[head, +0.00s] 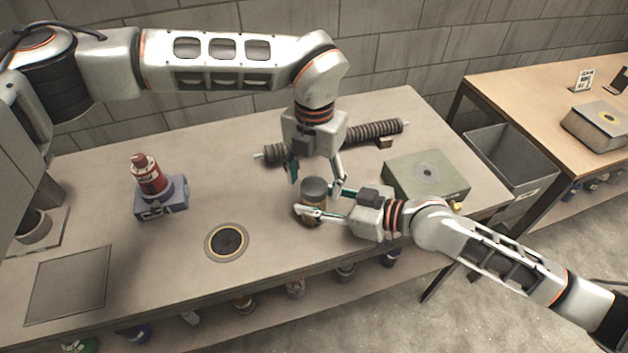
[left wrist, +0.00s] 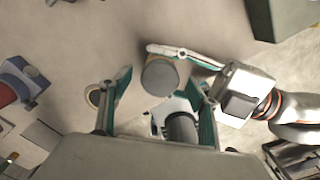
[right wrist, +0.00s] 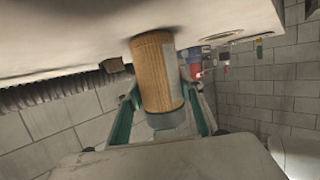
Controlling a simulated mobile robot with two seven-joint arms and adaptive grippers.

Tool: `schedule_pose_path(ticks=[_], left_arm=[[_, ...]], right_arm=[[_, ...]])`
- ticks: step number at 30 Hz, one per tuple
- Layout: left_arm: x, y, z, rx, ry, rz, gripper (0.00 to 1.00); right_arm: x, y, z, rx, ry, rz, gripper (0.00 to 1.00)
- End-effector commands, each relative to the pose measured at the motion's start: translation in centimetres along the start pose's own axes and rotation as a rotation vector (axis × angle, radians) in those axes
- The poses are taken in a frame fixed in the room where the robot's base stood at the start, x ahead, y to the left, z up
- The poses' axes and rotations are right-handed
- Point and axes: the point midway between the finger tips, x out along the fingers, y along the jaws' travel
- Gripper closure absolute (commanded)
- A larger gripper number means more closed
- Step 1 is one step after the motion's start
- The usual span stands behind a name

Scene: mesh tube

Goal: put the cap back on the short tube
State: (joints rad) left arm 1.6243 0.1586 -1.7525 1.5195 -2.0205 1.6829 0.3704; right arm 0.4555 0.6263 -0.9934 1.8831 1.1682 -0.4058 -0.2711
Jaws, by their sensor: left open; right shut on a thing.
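The short tube (head: 312,214) stands upright on the table, its lower part partly hidden by my right gripper (head: 318,201). In the right wrist view it is a tan mesh cylinder (right wrist: 156,70) between my right fingers, which are shut on it. The grey cap (head: 314,186) is at the tube's upper end; it also shows in the right wrist view (right wrist: 170,122). I cannot tell how firmly it is seated. My left gripper (head: 316,176) is open and points down just above the cap. In the left wrist view the cap's round top (left wrist: 160,77) lies between its spread fingertips.
A long dark ribbed tube (head: 372,132) lies at the back. A green-grey box (head: 427,176) is at the right, a red bottle (head: 150,175) in a blue holder (head: 162,206) at the left. A ringed dark disc (head: 227,242) lies in front. The left front tabletop is mostly clear.

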Motion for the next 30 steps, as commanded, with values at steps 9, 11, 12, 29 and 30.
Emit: schedule_pose_path(ticks=[9,11,12,29,30], left_arm=[[-5.9,0.0,0.1,0.000,-0.005,0.001,0.39],[-7.1,0.1,0.1,-0.001,-0.006,0.002,0.39],[-7.8,0.1,0.1,-0.001,-0.005,0.001,0.39],[-11.5,0.0,0.0,0.001,-0.001,0.000,0.39],[-11.5,0.0,0.0,0.000,-0.001,0.000,0.39]], right_arm=[[0.0,0.0,0.1,0.000,-0.001,0.000,1.00],[0.0,0.0,0.1,0.000,-0.001,0.000,1.00],[0.0,0.0,0.1,0.000,-0.001,0.000,1.00],[0.0,0.0,0.1,0.000,-0.001,0.000,1.00],[0.0,0.0,0.1,0.000,-0.001,0.000,1.00]])
